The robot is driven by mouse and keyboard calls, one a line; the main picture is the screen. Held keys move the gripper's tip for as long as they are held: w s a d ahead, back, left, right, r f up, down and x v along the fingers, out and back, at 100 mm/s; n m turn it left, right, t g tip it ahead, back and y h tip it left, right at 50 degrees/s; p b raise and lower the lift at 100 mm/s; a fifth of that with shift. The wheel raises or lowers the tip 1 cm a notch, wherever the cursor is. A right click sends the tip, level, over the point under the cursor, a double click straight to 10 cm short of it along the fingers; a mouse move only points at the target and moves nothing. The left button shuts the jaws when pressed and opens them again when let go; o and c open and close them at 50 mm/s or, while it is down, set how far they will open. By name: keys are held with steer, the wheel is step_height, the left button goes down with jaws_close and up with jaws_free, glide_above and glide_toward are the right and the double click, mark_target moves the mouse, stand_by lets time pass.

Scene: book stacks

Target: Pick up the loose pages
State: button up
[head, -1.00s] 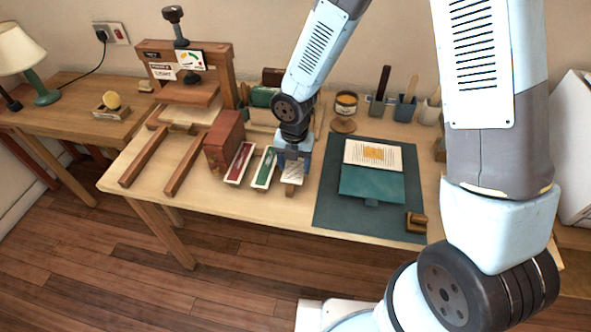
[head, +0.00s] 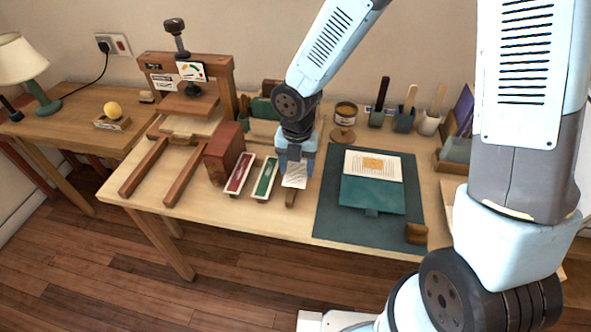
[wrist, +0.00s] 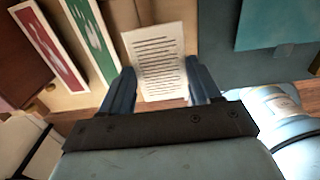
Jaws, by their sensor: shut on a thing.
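The loose pages are a small white sheet or stack with printed lines, seen in the wrist view (wrist: 158,62) between my gripper's two blue fingers (wrist: 158,90). In the head view the pages (head: 295,175) show below my gripper (head: 296,160), near the front of the workbench and left of the teal mat. My gripper is shut on the pages. The exact finger contact is partly hidden in the head view. A small brown piece (head: 290,199) shows just below the pages.
A red tray (head: 239,174) and a green tray (head: 265,178) lie close on the left, beside a reddish-brown block (head: 225,150). A teal book cover with a printed page (head: 373,164) lies on the dark teal mat (head: 330,222) to the right. A wooden press (head: 185,85) stands farther left.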

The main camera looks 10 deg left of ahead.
mark_target(300, 179)
steer(key=s+r, duration=0.1)
steer(key=s+d+r, duration=0.1)
steer(key=r, duration=0.1)
steer(key=s+d+r, duration=0.4)
steer(key=s, duration=0.4)
steer(key=shift+s, duration=0.25)
steer(key=w+d+f+m, duration=0.3)
steer(key=w+d+m, duration=0.5)
steer(key=w, duration=0.3)
steer(key=w+d+f+m, duration=0.3)
steer(key=w+d+m, duration=0.6)
steer(key=w+m, duration=0.1)
steer(key=shift+w, duration=0.75)
